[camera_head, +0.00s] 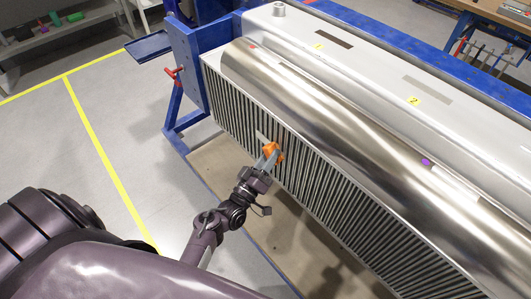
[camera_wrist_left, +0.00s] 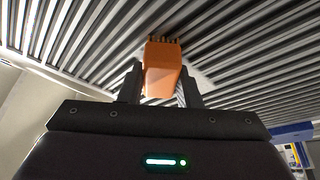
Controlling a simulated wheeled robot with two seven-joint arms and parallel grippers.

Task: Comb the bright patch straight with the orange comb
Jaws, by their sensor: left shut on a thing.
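My left gripper (camera_head: 267,164) is shut on the orange comb (camera_head: 272,150) in front of the finned side (camera_head: 330,198) of the large metal unit. In the left wrist view the comb (camera_wrist_left: 162,72) sits between the two fingers of my left gripper (camera_wrist_left: 160,82), its dark teeth toward the fins (camera_wrist_left: 245,45). The teeth appear at or very near the fins; contact cannot be told. A lighter patch (camera_head: 261,136) shows just up and left of the comb in the head view, partly hidden by it. My right gripper is not in view.
A blue stand (camera_head: 187,60) with a red handle (camera_head: 174,75) carries the unit's left end. A beige base board (camera_head: 215,168) lies below. A workbench with tools (camera_head: 490,50) stands at the upper right. Open floor (camera_head: 110,130) with yellow lines lies left.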

